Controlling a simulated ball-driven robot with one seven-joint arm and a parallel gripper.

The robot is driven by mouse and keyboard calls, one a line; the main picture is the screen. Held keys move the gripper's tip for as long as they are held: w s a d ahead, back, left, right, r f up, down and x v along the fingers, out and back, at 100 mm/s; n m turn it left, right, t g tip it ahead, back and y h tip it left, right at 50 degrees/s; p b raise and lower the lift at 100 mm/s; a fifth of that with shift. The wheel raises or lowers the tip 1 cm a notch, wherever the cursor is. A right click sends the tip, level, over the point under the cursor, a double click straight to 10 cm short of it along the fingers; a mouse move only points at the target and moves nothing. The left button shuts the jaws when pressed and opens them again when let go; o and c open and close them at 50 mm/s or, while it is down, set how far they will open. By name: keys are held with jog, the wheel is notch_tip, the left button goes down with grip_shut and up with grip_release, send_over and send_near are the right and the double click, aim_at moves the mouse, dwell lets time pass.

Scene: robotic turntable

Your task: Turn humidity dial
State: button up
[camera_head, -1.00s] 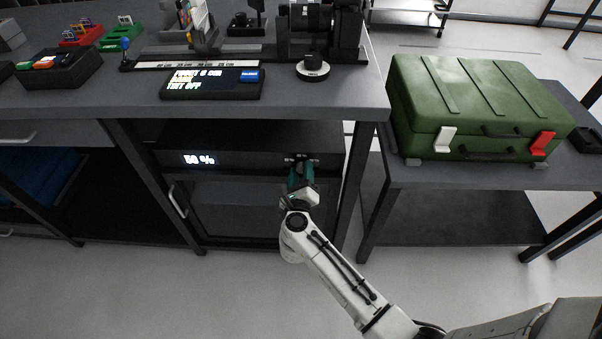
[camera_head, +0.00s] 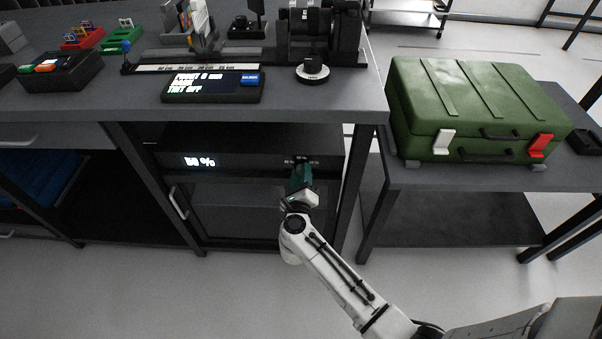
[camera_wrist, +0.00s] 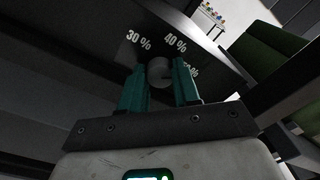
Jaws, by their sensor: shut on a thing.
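The humidity dial (camera_wrist: 159,72) is a grey round knob on the dark front panel, with printed 30 %, 40 % and a partly hidden third mark around it in the wrist view. My gripper (camera_wrist: 160,80) has its teal fingers on both sides of the dial and is shut on it. In the head view my gripper (camera_head: 301,172) reaches the right part of the cabinet front and hides the dial. A lit display (camera_head: 199,162) on the panel's left reads a blurred percentage, seemingly 50 %.
The cabinet (camera_head: 240,207) with a glass door and handle sits under the grey workbench (camera_head: 300,108). A table leg (camera_head: 351,190) stands close to the right of my gripper. A green case (camera_head: 478,105) rests on the right table.

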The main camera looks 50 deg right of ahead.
jog(key=n+p, duration=0.7)
jog(key=n, duration=0.4)
jog(key=shift+n, duration=0.3)
dwell(0.4)
jog(key=o, duration=0.8)
jog(key=shift+c, duration=0.2)
jog(key=shift+a, duration=0.1)
jog(key=p+v, duration=0.1)
jog(key=v, duration=0.9)
jog(key=shift+s+a+f+p, duration=0.2)
jog(key=shift+s+a+p, duration=0.05)
jog(key=shift+s+p, duration=0.05)
